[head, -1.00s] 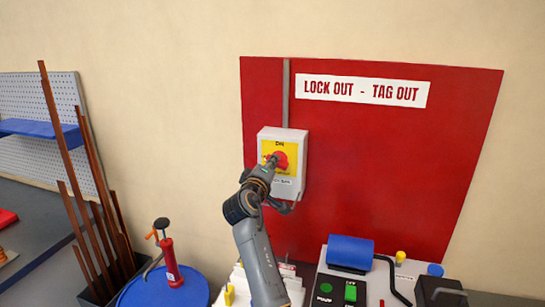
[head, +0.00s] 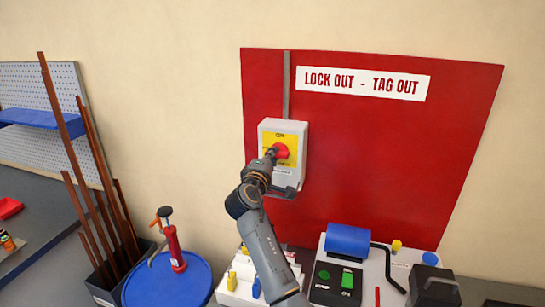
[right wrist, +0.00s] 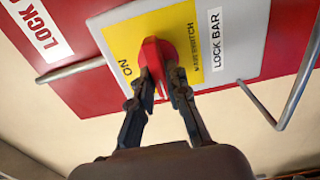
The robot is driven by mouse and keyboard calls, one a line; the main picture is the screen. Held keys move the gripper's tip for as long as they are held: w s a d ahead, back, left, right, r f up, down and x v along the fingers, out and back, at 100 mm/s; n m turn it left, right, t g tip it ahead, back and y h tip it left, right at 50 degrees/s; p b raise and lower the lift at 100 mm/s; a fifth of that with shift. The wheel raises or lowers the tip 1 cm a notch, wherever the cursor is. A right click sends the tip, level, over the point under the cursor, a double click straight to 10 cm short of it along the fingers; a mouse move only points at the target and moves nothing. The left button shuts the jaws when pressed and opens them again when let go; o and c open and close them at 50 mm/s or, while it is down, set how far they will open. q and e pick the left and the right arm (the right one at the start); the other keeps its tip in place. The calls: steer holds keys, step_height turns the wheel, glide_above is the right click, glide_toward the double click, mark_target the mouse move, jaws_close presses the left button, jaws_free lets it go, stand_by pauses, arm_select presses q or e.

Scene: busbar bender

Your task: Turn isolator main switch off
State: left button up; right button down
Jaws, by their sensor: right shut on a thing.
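The isolator main switch is a grey box (head: 299,155) with a yellow plate and a red rotary knob (head: 282,151), on a red lock-out board (head: 400,150). My right gripper (head: 272,153) is at the knob. In the right wrist view the right gripper (right wrist: 160,95) has its two fingers closed on either side of the red knob (right wrist: 153,55). The word ON shows on the yellow plate (right wrist: 122,45) to the left of the knob, and a LOCK BAR label (right wrist: 214,45) lies to the right. The fingers hide part of the knob. My left gripper is not in view.
A metal bar (right wrist: 285,80) sticks out beside the switch box. Below the board are a bench machine with a blue roller (head: 348,240) and a white holder (head: 240,290). A blue drum (head: 165,283) with a red tool and several copper bars (head: 75,140) stand at left.

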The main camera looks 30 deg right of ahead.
steer(key=c, duration=1.3)
jaws_free()
steer(key=shift+d, duration=0.1)
steer(key=v, duration=1.2)
